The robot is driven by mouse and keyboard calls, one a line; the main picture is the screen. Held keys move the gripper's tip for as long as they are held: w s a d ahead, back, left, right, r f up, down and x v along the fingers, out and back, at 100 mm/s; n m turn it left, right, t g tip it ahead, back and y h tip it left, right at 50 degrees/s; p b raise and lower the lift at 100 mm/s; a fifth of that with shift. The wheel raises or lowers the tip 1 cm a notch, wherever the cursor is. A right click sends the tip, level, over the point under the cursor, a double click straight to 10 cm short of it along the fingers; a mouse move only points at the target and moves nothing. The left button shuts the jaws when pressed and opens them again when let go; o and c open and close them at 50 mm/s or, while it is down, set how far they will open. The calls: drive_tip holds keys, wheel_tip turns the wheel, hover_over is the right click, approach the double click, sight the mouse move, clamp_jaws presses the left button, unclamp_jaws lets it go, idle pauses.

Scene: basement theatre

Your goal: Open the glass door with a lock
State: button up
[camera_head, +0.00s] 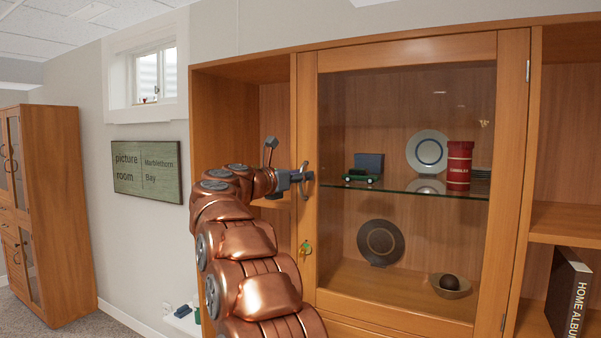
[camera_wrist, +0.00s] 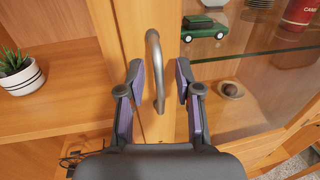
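The glass door (camera_head: 309,120) has a wooden frame and appears closed in the wooden cabinet. Its curved metal handle (camera_head: 305,182) is on the left side of the frame. Below it, a small brass lock piece with something green (camera_head: 306,248) sits on the frame; I cannot make out its details. My gripper (camera_head: 299,177) is at the handle. In the wrist view, my gripper (camera_wrist: 160,80) is open, with one finger on each side of the handle (camera_wrist: 154,70). Gaps show between the fingers and the handle. The lock is not visible in the wrist view.
Behind the glass, a shelf (camera_head: 400,187) holds a green toy car (camera_head: 361,176), a plate (camera_head: 427,151) and a red tin (camera_head: 459,165). A dark plate (camera_head: 380,243) and a bowl (camera_head: 450,288) stand below. A potted plant (camera_wrist: 20,75) is left of the door.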

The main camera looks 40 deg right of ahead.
drive_tip(key=shift+d, duration=0.25)
clamp_jaws()
idle(0.6)
